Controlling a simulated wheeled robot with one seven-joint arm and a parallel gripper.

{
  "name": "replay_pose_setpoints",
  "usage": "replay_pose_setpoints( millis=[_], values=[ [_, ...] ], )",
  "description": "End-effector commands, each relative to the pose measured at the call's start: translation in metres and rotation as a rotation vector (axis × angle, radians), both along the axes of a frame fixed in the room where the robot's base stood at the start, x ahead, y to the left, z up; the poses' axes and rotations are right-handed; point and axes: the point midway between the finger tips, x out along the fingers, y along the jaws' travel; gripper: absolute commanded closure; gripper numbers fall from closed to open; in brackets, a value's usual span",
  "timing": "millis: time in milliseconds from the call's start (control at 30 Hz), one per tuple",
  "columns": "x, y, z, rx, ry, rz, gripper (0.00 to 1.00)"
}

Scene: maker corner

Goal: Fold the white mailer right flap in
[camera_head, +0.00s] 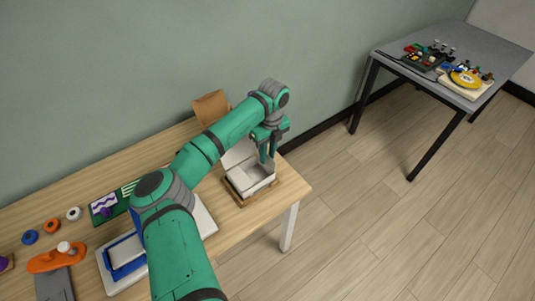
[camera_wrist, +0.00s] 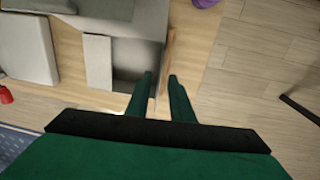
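The white mailer (camera_head: 248,182) is an open box in a shallow wooden tray (camera_head: 274,187) at the table's right end. Its lid (camera_head: 240,152) stands up at the back. In the wrist view a pale flap (camera_wrist: 98,62) lies at the left of its grey interior (camera_wrist: 137,60). My gripper (camera_head: 266,152) points down over the mailer's right side. In the wrist view my gripper (camera_wrist: 162,78) shows two green fingers apart at the box's right edge. A tan strip shows just beyond the fingertips; I cannot tell whether the right flap is between them.
Left on the wooden table (camera_head: 235,232) are a white-and-blue item (camera_head: 125,257), an orange tool (camera_head: 57,258) and several small rolls. A brown bag (camera_head: 211,107) stands behind, near the wall. A grey side table (camera_head: 455,65) stands apart; floor right of the mailer is clear.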

Motion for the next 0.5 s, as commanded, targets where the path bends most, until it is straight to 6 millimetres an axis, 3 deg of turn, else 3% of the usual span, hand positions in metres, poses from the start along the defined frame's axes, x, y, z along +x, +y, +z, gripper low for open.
replay_pose_setpoints(
  millis=[233,333,500],
  values=[
    [0.0,0.002,-0.0008,0.0,0.0,0.003,0.79],
    [0.0,0.0018,-0.0007,0.0,0.0,0.003,1.0],
    [0.0,0.0022,-0.0007,0.0,0.0,0.003,1.0]
  ],
)
